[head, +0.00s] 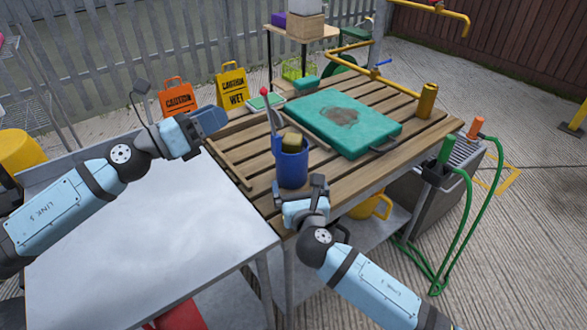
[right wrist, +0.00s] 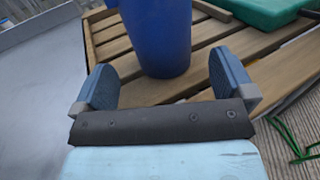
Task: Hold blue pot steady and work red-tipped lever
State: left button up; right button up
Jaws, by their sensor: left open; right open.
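The blue pot (head: 292,168) stands upright on the slatted wooden table, with a yellowish block (head: 292,140) in its top. A thin lever with a red tip (head: 264,91) rises at the pot's left; whether it is fixed to the pot I cannot tell. My right gripper (head: 304,187) is open just in front of the pot. In the right wrist view the pot (right wrist: 157,35) stands just beyond the open fingers (right wrist: 168,82), not clasped. My left gripper (head: 213,121) is open and empty, left of the lever and apart from it; its fingertips are hard to make out.
A teal case (head: 345,122) lies on the wooden table (head: 235,165) behind the pot. A grey metal table (head: 140,245) adjoins at left. Orange (head: 176,97) and yellow (head: 232,87) caution signs stand behind. Green hoses (head: 466,215) hang at right.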

aim_at(294, 173)
jog(key=w, duration=0.2)
jog(key=w+a, duration=0.1)
jog(key=w, duration=0.5)
jog(key=shift+a, duration=0.2)
